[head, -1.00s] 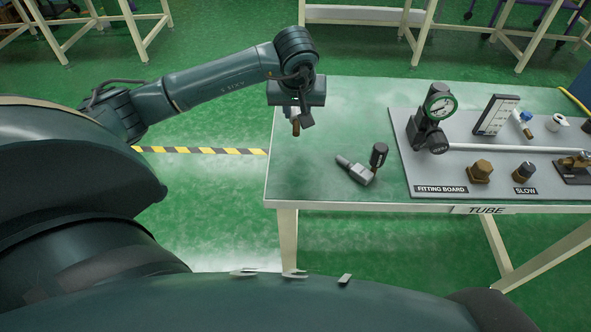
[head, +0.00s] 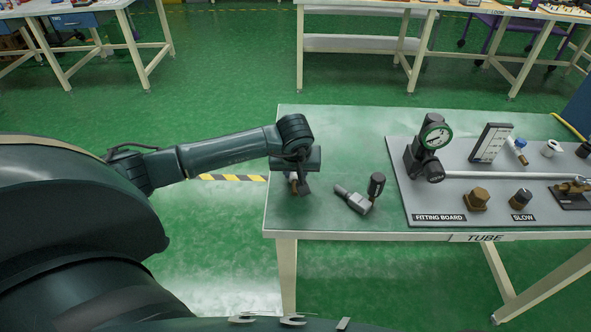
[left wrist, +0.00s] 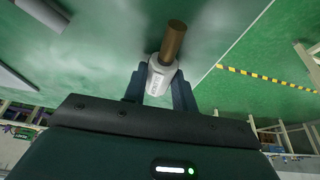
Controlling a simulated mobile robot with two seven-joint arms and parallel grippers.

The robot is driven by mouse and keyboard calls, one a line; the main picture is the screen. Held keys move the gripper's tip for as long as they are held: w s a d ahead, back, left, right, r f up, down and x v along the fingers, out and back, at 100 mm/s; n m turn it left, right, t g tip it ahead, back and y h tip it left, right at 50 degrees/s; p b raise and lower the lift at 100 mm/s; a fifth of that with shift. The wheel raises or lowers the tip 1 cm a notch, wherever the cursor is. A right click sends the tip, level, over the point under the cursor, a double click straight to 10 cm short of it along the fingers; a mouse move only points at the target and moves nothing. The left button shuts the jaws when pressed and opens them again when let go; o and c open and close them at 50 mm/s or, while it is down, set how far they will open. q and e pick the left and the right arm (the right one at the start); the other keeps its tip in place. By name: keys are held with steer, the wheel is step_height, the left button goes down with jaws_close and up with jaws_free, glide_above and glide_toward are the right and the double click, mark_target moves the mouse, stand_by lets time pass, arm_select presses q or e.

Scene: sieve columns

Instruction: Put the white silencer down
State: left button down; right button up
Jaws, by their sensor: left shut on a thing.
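My left gripper (head: 299,190) is over the left end of the bench top in the head view, close to its left edge. In the left wrist view my left gripper (left wrist: 160,90) is shut on the white silencer (left wrist: 160,76), a pale body with lettering and a brown rod-like end (left wrist: 173,40). My right gripper is not in view.
A grey fitting with a black knob (head: 356,203) lies right of my left gripper. The bench top behind the gripper is clear.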

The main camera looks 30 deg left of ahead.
arm_select(q)
steer(key=shift+f, duration=0.1)
steer(key=shift+f+b, duration=0.15)
steer(key=shift+b, duration=0.15)
steer(key=c, duration=1.1)
jaws_free()
